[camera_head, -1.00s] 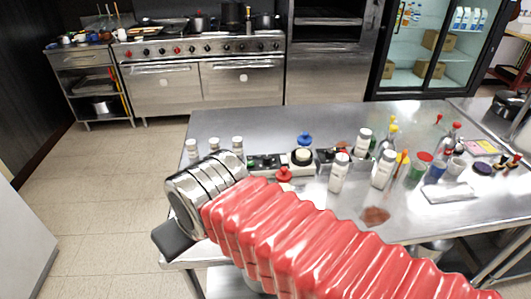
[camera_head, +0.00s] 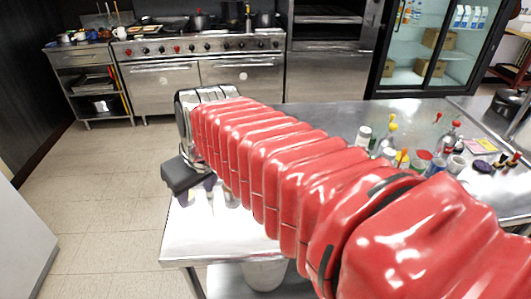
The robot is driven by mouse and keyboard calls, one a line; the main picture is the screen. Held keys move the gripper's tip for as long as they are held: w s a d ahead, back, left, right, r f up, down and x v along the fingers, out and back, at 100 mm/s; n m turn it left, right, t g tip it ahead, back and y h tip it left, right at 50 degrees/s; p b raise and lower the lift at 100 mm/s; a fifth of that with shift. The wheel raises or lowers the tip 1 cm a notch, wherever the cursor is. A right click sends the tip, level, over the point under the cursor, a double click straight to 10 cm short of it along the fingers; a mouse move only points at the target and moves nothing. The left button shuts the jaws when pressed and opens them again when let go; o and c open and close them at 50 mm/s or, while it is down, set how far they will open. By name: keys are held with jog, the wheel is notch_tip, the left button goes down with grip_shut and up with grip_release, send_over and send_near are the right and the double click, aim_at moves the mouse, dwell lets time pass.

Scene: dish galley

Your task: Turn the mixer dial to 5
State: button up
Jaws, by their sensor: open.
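The mixer dial cannot be made out; my red ribbed arm covers the middle of the steel table (camera_head: 225,240), where several small devices with colored knobs showed earlier. My arm reaches from the lower right to the upper left and ends in a silver cuff with a dark block below it, over the table's left part. My gripper's fingers are hidden behind this arm end, so I cannot see how they stand to the dial.
A white-labelled bottle (camera_head: 363,136), a yellow-topped bottle (camera_head: 388,135) and several small containers stand on the table's right part. A stove (camera_head: 200,75) and a glass-door fridge (camera_head: 430,50) stand behind. A pale bucket (camera_head: 264,273) is under the table. Open floor lies left.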

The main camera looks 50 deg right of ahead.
jog(key=w+d, duration=0.3)
jog(key=d, duration=0.5)
jog(key=w+d, duration=0.4)
jog(key=d, duration=0.4)
jog(key=d+f+m, duration=0.1)
jog(key=d+f, duration=0.2)
jog(key=d, duration=1.5)
jog(key=shift+s, duration=0.45)
jog(key=shift+f, duration=0.2)
jog(key=x, duration=1.3)
jog(key=shift+s+a+f, duration=0.1)
jog(key=shift+a+f, duration=0.05)
jog(key=shift+f, duration=0.25)
jog(key=shift+c, duration=0.3)
